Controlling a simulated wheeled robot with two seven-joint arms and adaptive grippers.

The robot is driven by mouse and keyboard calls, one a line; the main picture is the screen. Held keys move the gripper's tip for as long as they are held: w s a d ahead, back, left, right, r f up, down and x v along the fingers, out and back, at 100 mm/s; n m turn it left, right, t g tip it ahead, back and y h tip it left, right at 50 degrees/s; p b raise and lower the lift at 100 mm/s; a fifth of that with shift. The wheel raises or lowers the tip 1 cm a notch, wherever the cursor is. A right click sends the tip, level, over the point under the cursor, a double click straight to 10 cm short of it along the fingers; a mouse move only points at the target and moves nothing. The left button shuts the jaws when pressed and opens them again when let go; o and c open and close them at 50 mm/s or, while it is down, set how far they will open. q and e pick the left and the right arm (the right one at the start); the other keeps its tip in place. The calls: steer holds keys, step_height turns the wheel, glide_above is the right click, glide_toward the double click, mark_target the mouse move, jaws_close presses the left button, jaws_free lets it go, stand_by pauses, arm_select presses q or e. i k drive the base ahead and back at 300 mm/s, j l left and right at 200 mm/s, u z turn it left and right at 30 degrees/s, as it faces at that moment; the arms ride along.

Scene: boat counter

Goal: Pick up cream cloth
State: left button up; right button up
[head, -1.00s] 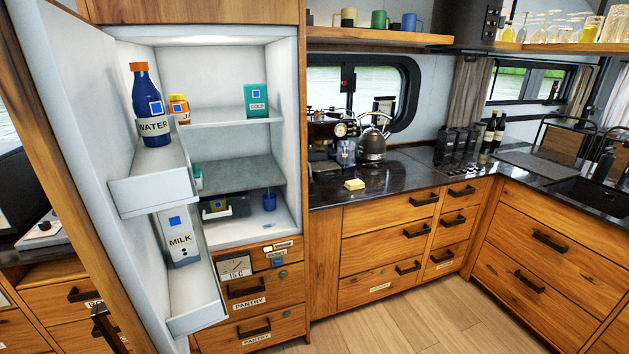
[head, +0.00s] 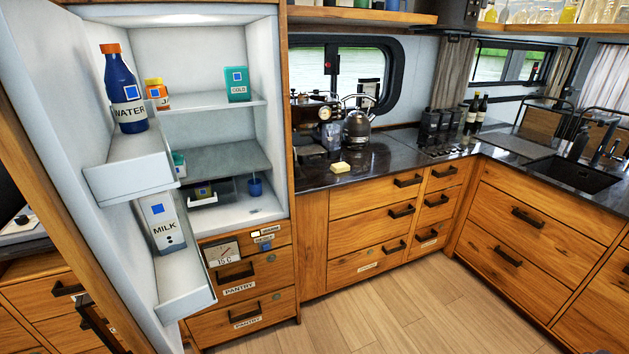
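A small pale yellow-cream block-shaped item (head: 340,168) lies on the dark countertop (head: 375,160), near its front edge, in the middle of the head view. It is the only cream thing I see there and may be the folded cream cloth; it is too small to tell its material. Nothing touches it from above. Neither of my grippers shows in the head view.
An open fridge with its door (head: 60,110) swung out fills the left; a water bottle (head: 125,95) and milk carton (head: 161,222) stand in door shelves. A kettle (head: 357,130) and coffee machine (head: 317,117) stand behind the cream item. The wooden floor (head: 420,310) ahead is clear.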

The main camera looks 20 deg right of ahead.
mark_target(340, 167)
steer(key=i+l+u, duration=0.1)
steer(key=l, duration=0.25)
steer(key=i+l+u, duration=0.15)
steer(key=l, duration=0.25)
steer(key=i+l+u, duration=0.1)
steer(key=l, duration=0.3)
steer(key=i+l+u, duration=0.15)
steer(key=l, duration=0.25)
steer(key=i+l+u, duration=0.1)
steer(key=l, duration=0.3)
steer(key=i+l+u, duration=0.1)
steer(key=l, duration=0.35)
steer(key=i, duration=0.05)
